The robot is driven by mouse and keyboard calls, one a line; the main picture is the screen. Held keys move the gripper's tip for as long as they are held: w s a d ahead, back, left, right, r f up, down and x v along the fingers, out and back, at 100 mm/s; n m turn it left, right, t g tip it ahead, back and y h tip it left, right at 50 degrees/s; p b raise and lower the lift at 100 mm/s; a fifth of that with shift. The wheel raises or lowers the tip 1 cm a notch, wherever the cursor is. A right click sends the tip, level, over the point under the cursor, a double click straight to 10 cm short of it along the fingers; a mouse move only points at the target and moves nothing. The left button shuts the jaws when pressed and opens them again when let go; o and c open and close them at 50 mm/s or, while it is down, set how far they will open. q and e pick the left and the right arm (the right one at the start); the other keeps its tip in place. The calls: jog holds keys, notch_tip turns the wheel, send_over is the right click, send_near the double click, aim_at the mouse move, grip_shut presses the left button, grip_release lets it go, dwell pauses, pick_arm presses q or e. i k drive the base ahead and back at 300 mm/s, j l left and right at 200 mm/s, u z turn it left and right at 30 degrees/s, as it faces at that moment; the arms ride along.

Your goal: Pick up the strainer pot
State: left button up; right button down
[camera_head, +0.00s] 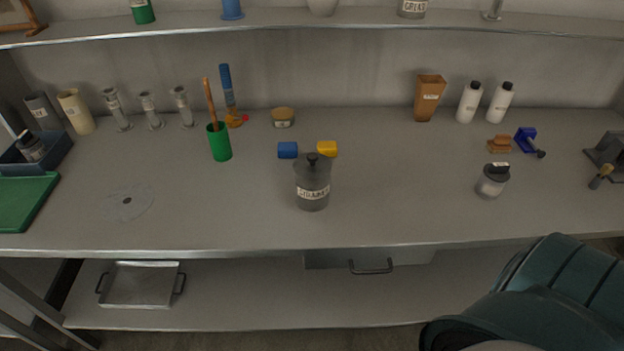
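A dark grey lidded pot (312,188) stands upright on the grey bench, a little right of its middle. It has a round knob on the lid and a pale label whose lettering I cannot read for sure; it looks like the strainer pot. A smaller pale pot with a dark lid (493,180) stands farther right. Neither of my grippers is in view, and nothing touches the grey pot.
A blue block (287,150) and a yellow block (327,149) lie just behind the grey pot. A green cup (219,142) with a stick stands to the left, and a clear disc (127,202) lies front left. Bench in front of the pot is clear. A shelf (270,18) runs above.

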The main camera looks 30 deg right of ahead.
aim_at(312, 196)
jog(key=z, duration=2.7)
jog(key=k+j, duration=0.85)
jog(key=k, duration=0.1)
